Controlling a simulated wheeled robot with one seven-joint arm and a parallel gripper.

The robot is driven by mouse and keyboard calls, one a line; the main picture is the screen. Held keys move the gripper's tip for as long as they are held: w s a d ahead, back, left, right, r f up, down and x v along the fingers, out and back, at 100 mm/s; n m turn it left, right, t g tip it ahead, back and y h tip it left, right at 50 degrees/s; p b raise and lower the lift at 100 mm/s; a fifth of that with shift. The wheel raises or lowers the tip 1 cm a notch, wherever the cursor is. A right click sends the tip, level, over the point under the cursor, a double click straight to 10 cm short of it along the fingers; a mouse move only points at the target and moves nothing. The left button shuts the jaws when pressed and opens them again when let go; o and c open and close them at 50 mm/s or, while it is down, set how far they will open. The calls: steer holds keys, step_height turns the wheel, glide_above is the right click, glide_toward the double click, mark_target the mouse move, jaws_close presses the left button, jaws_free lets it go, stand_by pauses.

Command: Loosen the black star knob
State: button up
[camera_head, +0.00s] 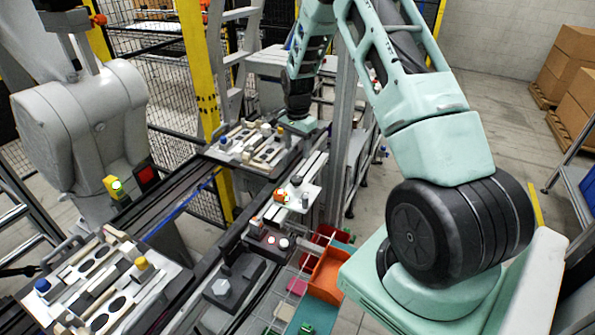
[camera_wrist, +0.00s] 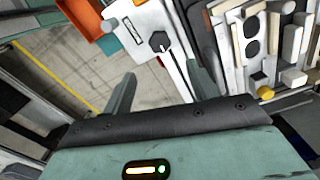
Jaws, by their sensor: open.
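A small dark knob (camera_wrist: 159,41) with several flat sides shows on a white plate (camera_wrist: 139,27) in the wrist view. In the head view the white plate (camera_head: 314,190) sits on the rail past the middle, and a small dark knob (camera_head: 297,180) shows on it. My gripper (camera_wrist: 161,83) is open and empty in the wrist view. The knob appears ahead of the gap between its fingers, apart from them. In the head view the gripper (camera_head: 301,126) is beyond and above the plate; its fingertips are hard to make out.
A fixture pallet (camera_head: 150,295) with blue and yellow knobs stands at near left; a similar pallet (camera_head: 232,153) is farther back. An orange bin (camera_head: 328,275) is below the plate. A grey machine (camera_head: 85,120) stands at left. Open floor (camera_head: 515,125) shows at right.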

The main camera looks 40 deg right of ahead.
mark_target(297, 178)
step_height(297, 178, down, 12)
steer(key=p, duration=0.3)
steer(key=shift+r+p, duration=0.25)
steer(key=shift+p, duration=0.15)
steer(key=shift+a, duration=0.1)
steer(key=c, duration=1)
